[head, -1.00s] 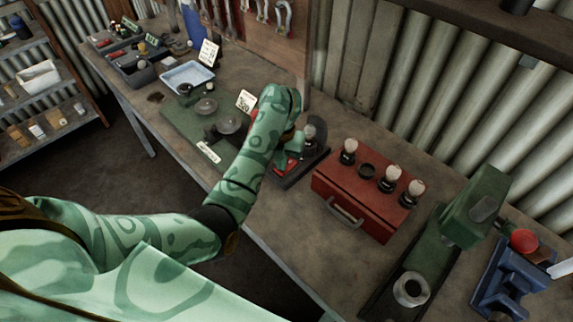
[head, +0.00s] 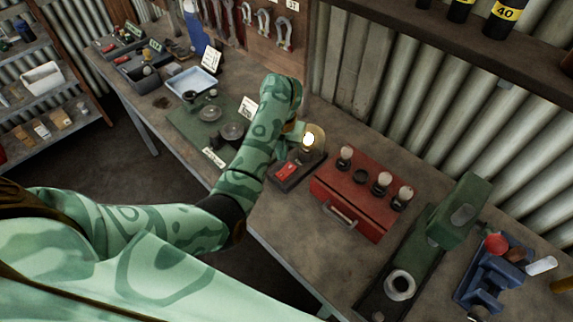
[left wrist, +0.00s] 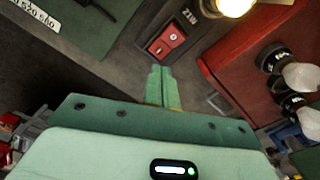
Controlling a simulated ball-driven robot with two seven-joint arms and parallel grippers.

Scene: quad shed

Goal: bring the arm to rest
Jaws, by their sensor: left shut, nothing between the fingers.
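My left arm reaches in from the left over the bench, bent at the elbow. My left gripper (head: 287,147) is partly hidden by its own forearm, beside a small dark tester (head: 285,185) with a red rocker switch (head: 286,171). A glowing bulb (head: 311,138) stands upright at the tester's back. In the left wrist view my left gripper (left wrist: 161,70) has its fingers together, empty, pointing toward the red switch (left wrist: 167,41). A gap to the switch seems to show. The lit bulb (left wrist: 234,5) is at the top edge. My right gripper is not in view.
A red case (head: 338,207) with several bulbs in its top stands right of the tester. A green-and-black device (head: 452,220) and blue tool (head: 490,275) are farther right. A green mat (head: 187,123) with round weights, a blue tray (head: 190,82) and dark bins lie left.

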